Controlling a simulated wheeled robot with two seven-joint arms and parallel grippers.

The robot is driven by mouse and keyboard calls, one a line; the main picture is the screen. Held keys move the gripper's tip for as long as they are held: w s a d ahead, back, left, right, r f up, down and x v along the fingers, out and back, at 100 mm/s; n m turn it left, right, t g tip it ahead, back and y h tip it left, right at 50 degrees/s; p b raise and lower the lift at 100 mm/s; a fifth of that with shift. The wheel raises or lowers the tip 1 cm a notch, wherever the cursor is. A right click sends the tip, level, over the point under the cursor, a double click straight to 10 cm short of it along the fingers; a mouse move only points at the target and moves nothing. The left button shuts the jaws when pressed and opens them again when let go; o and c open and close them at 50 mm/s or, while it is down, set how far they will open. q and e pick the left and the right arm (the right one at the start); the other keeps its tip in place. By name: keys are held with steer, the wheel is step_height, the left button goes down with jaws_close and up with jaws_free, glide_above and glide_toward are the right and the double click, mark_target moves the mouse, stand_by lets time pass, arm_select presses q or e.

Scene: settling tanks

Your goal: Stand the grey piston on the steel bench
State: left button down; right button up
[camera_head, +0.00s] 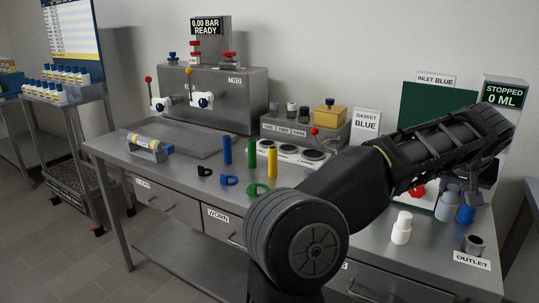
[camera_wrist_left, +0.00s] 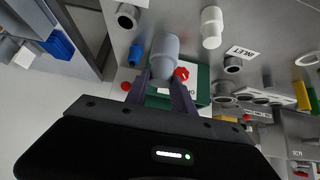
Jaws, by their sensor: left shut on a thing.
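The grey piston (camera_wrist_left: 165,50) is a blue-grey cylinder with a narrower end, and it sits between the fingers of my left gripper (camera_wrist_left: 164,78) in the left wrist view. My left gripper is shut on it. In the head view the grey piston (camera_head: 446,207) is low over the right part of the steel bench (camera_head: 375,262), partly hidden by my left gripper (camera_head: 465,184). I cannot tell whether its base touches the bench. My right gripper is not in view.
A white piston (camera_head: 402,228) stands in front of the grey one, and a blue piston (camera_head: 465,214) is close on its right. A grey ring socket (camera_head: 473,245) is by the OUTLET label (camera_head: 472,260). A green panel (camera_head: 432,108) rises behind.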

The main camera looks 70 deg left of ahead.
mark_target(443, 221)
arm_select(q)
step_height(443, 221, down, 6)
steer(key=shift+r+b, duration=0.2)
steer(key=shift+b, duration=0.45)
steer(key=shift+f, duration=0.35)
steer(key=shift+f, duration=0.1)
steer(key=shift+f+b, duration=0.35)
steer(key=shift+f, duration=1.4)
steer(key=shift+f, duration=0.2)
steer(key=c, duration=1.1)
jaws_free()
